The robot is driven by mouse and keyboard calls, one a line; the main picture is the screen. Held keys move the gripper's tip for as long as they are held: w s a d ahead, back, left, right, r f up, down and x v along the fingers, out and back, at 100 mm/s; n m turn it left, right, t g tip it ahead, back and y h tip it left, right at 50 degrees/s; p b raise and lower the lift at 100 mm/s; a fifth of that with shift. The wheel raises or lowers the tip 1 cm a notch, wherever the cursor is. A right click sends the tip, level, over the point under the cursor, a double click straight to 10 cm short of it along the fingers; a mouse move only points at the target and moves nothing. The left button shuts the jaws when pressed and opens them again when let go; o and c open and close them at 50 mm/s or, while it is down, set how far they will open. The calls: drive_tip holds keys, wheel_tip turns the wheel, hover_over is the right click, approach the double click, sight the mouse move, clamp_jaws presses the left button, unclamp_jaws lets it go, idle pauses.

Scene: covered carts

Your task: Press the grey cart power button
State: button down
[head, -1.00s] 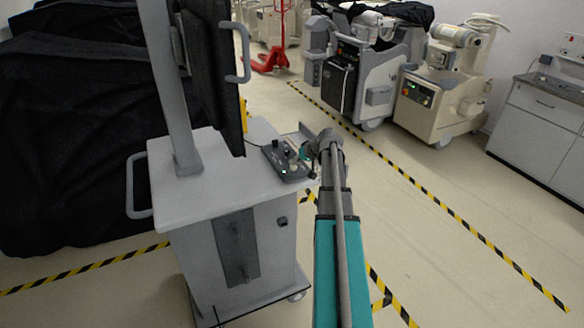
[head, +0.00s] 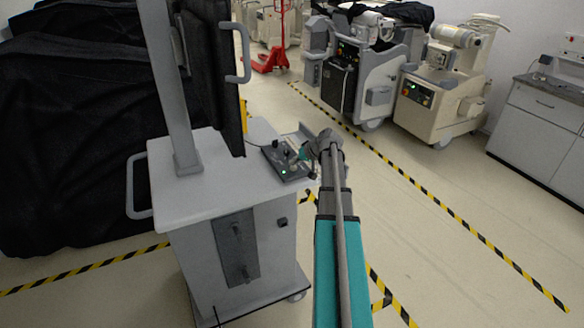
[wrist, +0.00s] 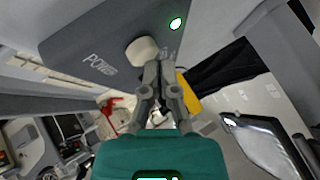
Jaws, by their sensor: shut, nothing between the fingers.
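The grey cart (head: 210,200) stands at the left centre in the head view, with a dark control panel (head: 270,160) on its top right corner. In the wrist view the panel (wrist: 95,35) carries the word POWER and a pale rounded button (wrist: 142,50). A green light (wrist: 176,23) glows beyond the button; it also shows in the head view (head: 284,172). My gripper (wrist: 160,68) is shut and empty, its tips right beside the button's lower right edge. I cannot tell whether they touch it. In the head view my gripper (head: 303,154) is small over the panel's right side.
A dark monitor (head: 217,75) on a grey post rises from the cart, left of my arm. Black covered carts (head: 70,140) fill the left. Two other carts (head: 440,90) stand at the back right. The floor to the right is clear, with yellow-black tape.

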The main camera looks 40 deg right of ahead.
sight(294, 167)
drive_tip(key=shift+f, duration=0.2)
drive_tip(key=shift+f+b, duration=0.25)
drive_tip(key=shift+b, duration=0.2)
drive_tip(key=shift+s+r, duration=0.1)
drive_tip(key=shift+r, duration=0.05)
drive_tip(key=shift+r+p, duration=0.35)
drive_tip(key=shift+p, duration=0.15)
drive_tip(key=shift+r, duration=0.1)
wheel_tip(294, 167, up, 6)
drive_tip(key=p, duration=0.6)
idle(0.6)
